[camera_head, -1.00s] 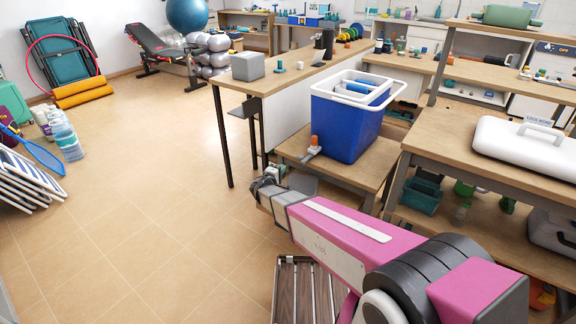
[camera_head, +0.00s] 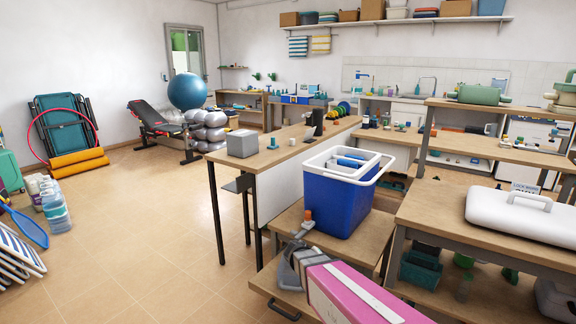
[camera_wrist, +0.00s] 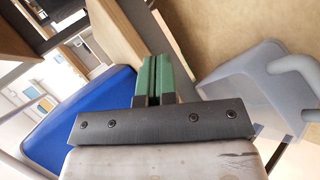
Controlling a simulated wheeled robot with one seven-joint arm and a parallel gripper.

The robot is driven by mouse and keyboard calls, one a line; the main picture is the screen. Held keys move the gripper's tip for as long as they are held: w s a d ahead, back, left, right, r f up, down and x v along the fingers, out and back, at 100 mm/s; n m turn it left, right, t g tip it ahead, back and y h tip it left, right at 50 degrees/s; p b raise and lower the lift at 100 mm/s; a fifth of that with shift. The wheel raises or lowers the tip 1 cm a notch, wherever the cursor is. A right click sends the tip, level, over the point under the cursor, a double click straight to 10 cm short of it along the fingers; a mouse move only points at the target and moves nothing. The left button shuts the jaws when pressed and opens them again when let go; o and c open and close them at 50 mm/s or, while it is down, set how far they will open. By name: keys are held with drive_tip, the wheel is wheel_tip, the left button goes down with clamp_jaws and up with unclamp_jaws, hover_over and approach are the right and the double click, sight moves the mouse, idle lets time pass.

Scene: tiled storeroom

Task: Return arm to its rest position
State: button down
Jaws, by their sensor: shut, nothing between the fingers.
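My pink and grey arm (camera_head: 355,295) reaches in from the bottom of the head view, its grey end beside the low wooden bench. My gripper shows in the wrist view (camera_wrist: 153,80), its green fingers closed together with nothing between them. In the head view the fingertips are too small to make out clearly. No rest position is marked in the frames.
A blue cooler box (camera_head: 338,205) with a white rim stands on the low bench (camera_head: 365,245), with a small orange-topped item (camera_head: 307,219) beside it. A white case (camera_head: 522,217) lies on the right table. Open tiled floor (camera_head: 145,230) lies left.

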drive_tip(key=s+d+r+m+g+y, duration=0.2)
drive_tip(key=s+y, duration=0.2)
drive_tip(key=s, duration=0.2)
drive_tip(key=s+d+r+m+g+y, duration=0.2)
drive_tip(key=s+y, duration=0.2)
drive_tip(key=s, duration=0.3)
drive_tip(key=shift+d+y, duration=0.4)
